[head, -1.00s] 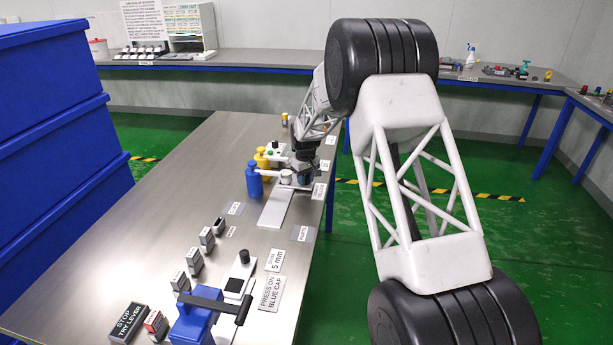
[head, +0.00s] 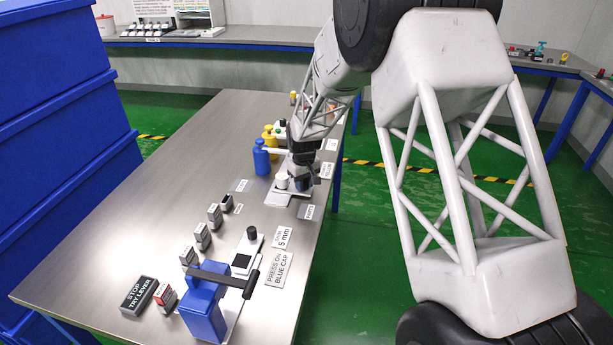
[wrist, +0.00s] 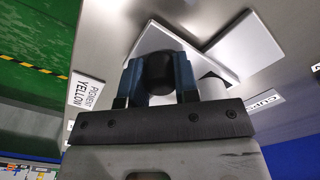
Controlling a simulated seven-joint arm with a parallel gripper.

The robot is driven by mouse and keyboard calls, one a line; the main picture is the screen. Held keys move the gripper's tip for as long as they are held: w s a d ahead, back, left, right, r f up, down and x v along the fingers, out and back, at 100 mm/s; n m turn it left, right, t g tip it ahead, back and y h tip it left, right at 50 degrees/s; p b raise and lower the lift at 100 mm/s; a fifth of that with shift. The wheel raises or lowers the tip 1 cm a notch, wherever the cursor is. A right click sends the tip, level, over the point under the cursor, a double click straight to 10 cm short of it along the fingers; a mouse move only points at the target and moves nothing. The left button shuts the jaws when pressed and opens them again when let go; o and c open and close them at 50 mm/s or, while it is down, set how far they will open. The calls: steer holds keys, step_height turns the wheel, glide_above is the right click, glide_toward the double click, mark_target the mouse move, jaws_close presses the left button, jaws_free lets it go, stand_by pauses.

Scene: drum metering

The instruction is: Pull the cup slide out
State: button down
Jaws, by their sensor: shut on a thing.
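My gripper (head: 303,183) is shut on a black knob (wrist: 157,68), which stands between its two blue fingers in the wrist view. The knob is on the pale cup slide (wrist: 150,40), a flat plate under the fingers. My gripper hides part of the slide.
A blue bottle (head: 261,160) and a yellow one (head: 269,139) stand behind and left of the cup. A blue lever press (head: 205,312) and small labelled blocks (head: 203,236) stand nearer. Bare steel tabletop (head: 150,220) lies to the left.

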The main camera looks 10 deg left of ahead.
steer(key=shift+s, duration=0.9)
steer(key=c, duration=0.9)
jaws_free()
steer(key=shift+s, duration=0.1)
steer(key=shift+o, duration=0.2)
steer(key=shift+r, duration=0.1)
step_height(320, 180, up, 8)
steer(key=shift+f, duration=0.2)
